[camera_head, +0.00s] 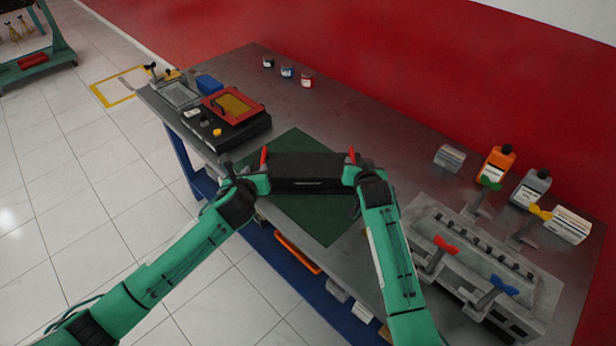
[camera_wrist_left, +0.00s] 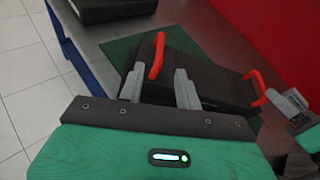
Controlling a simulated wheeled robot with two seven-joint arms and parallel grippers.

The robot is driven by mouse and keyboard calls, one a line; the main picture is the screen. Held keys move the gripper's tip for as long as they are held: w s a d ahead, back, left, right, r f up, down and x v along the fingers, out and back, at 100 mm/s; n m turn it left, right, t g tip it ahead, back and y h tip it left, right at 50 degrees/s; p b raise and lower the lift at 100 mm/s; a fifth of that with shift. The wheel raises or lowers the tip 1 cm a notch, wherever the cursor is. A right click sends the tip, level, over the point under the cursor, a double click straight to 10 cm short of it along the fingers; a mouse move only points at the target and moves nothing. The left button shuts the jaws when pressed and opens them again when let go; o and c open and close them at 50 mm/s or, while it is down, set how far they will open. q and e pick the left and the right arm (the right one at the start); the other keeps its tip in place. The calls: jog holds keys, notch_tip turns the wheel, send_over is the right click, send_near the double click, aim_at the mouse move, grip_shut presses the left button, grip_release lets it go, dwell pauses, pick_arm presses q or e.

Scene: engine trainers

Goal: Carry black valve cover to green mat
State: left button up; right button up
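The black valve cover (camera_head: 308,172) is a long dark block with a red handle at each end. It lies over the green mat (camera_head: 318,217), level as far as I can see; whether it touches the mat is unclear. My left gripper (camera_head: 258,176) is at the left red handle (camera_head: 264,156). In the left wrist view its fingers (camera_wrist_left: 158,82) stand apart, with the handle (camera_wrist_left: 157,57) in the gap between them. My right gripper (camera_head: 352,170) is at the right red handle (camera_head: 351,154); its fingertips are too small and covered to read.
A black case with a red-framed tray (camera_head: 233,106) stands left of the mat. Small jars (camera_head: 307,80) are at the back. Bottles (camera_head: 496,163), boxes (camera_head: 569,225) and a grey engine head (camera_head: 484,262) with coloured-handled clamps fill the right. The table's front edge runs below the mat.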

jog(key=shift+v, duration=2.5)
